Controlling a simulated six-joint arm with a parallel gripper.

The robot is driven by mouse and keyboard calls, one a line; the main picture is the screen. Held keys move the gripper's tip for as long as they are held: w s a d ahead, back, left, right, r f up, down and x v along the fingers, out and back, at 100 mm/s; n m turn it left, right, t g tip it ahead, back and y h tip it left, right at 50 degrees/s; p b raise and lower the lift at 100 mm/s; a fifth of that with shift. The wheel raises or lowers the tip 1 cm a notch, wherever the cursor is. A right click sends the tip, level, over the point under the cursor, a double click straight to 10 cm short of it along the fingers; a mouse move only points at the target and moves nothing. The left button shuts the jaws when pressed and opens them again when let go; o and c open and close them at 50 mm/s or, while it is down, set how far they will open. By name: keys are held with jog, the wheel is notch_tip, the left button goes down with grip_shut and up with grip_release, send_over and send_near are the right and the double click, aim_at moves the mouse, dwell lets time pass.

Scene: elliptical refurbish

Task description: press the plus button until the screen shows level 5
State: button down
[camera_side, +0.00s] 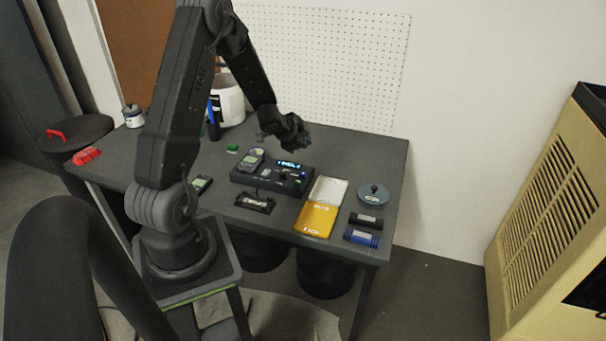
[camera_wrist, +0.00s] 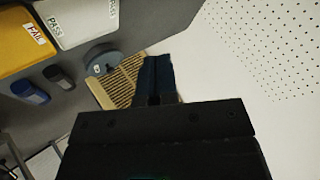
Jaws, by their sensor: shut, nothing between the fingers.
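A dark console (camera_side: 272,179) sits on the grey table, with a small screen (camera_side: 289,164) lit in blue. The characters on the screen are too small to read. Small knobs or buttons show on the console's top, but I cannot tell which one is the plus button. My gripper (camera_side: 308,142) is above the table, over the back right of the console and apart from it. In the wrist view my gripper (camera_wrist: 157,62) is shut with nothing between its fingers. The console is not in the wrist view.
A handheld meter (camera_side: 252,159) rests at the console's left end. Right of the console lie a white PASS tray (camera_side: 329,189), a yellow FAIL tray (camera_side: 316,220), a round grey-blue object (camera_side: 374,194), and black (camera_side: 366,221) and blue (camera_side: 361,237) cylinders. A pegboard (camera_side: 330,60) stands behind.

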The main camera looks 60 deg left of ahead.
aim_at(304, 174)
dwell(0.3)
jog(key=shift+f, duration=4.4)
jog(key=shift+f, duration=0.1)
jog(key=shift+f, duration=0.3)
jog(key=shift+f, duration=0.45)
jog(key=shift+r, duration=0.85)
